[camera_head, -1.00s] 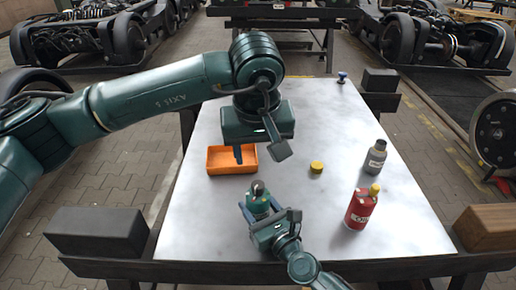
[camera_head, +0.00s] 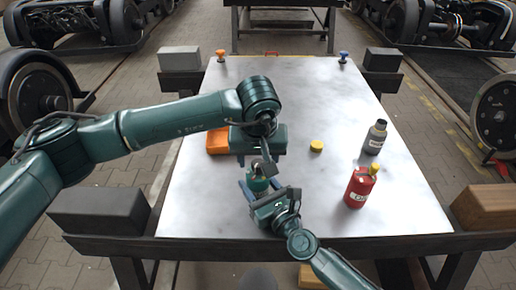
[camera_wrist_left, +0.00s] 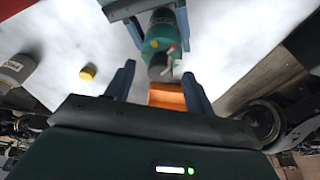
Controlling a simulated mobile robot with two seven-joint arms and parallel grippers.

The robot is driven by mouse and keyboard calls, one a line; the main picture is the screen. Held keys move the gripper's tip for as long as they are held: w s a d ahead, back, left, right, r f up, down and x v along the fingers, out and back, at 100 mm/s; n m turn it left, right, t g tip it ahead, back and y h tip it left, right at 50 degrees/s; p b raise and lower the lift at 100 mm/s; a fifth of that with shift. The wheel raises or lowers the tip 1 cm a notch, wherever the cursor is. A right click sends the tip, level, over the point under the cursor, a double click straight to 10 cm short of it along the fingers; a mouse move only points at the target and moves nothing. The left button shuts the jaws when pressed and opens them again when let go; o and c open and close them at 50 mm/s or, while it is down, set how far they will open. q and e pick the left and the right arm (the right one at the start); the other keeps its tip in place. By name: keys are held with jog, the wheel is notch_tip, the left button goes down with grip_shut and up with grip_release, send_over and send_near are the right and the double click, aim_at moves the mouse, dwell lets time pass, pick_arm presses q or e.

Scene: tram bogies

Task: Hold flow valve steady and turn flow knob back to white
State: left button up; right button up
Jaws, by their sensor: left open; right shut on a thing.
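The flow valve (camera_head: 257,184) is a small teal-green cylinder near the front of the table. It also shows in the left wrist view (camera_wrist_left: 158,30). Its flow knob (camera_wrist_left: 159,66) is a dark grey cap at the valve's end, with a pale pointer and a small red mark beside it. Which mark the knob points to is too small to tell. My right gripper (camera_head: 259,190) is shut on the valve's body. My left gripper (camera_head: 255,164) is open just above the knob, its fingers apart on either side; the left wrist view shows these fingers (camera_wrist_left: 158,84) clearly.
An orange tray (camera_head: 216,143) lies behind and left of the valve, partly hidden by my left arm. A yellow cap (camera_head: 316,146), a grey bottle (camera_head: 375,138) and a red canister (camera_head: 359,188) stand to the right. The table's (camera_head: 300,95) far part is mostly clear.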

pick_arm(q)
jog(key=shift+w+f, duration=0.1)
jog(key=shift+f, duration=0.1)
jog(key=c, duration=1)
jog(key=shift+a+m+h, duration=0.1)
jog(key=shift+m+h, duration=0.4)
jog(key=shift+m, duration=1.5)
